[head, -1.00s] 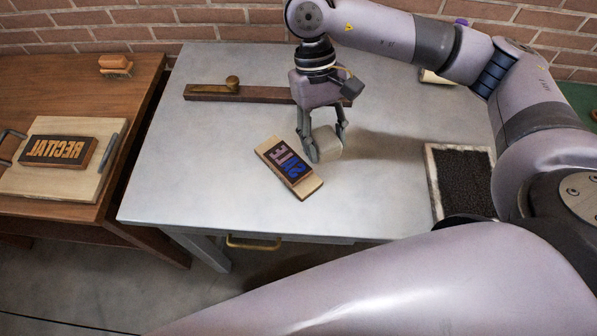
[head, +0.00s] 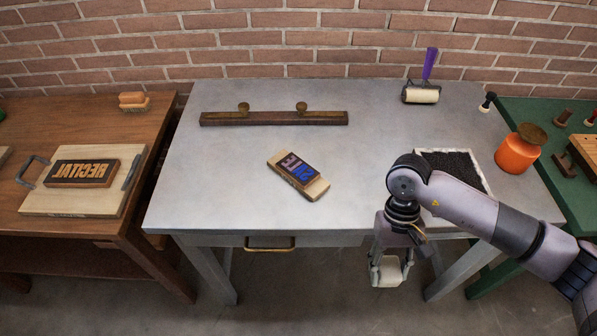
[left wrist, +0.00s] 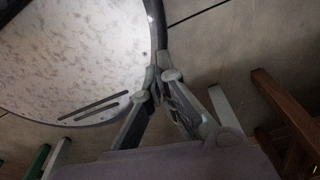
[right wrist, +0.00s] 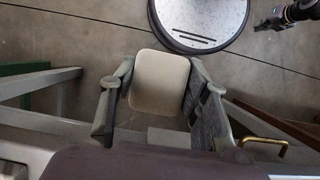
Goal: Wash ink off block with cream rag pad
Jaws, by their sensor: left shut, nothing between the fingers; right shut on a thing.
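The wooden type block (head: 298,176) lies tilted on the grey metal table (head: 220,200). Its middle is dark with blue and pale letters, and its ends are bare wood. My right gripper (head: 389,268) is shut on the cream rag pad (right wrist: 158,83), in front of the table's front edge and well away from the block. The pad also shows in the head view (head: 386,272), with floor behind it. My left gripper (left wrist: 162,75) is shut and empty over the floor. It is not in the head view.
A dark wooden bar (head: 274,119) with two brass knobs lies at the back of the table. A tray of black grit (head: 462,168), a purple-handled roller (head: 421,95) and an orange jar (head: 517,153) are at the right. A RECITAL block (head: 83,172) sits on the left bench.

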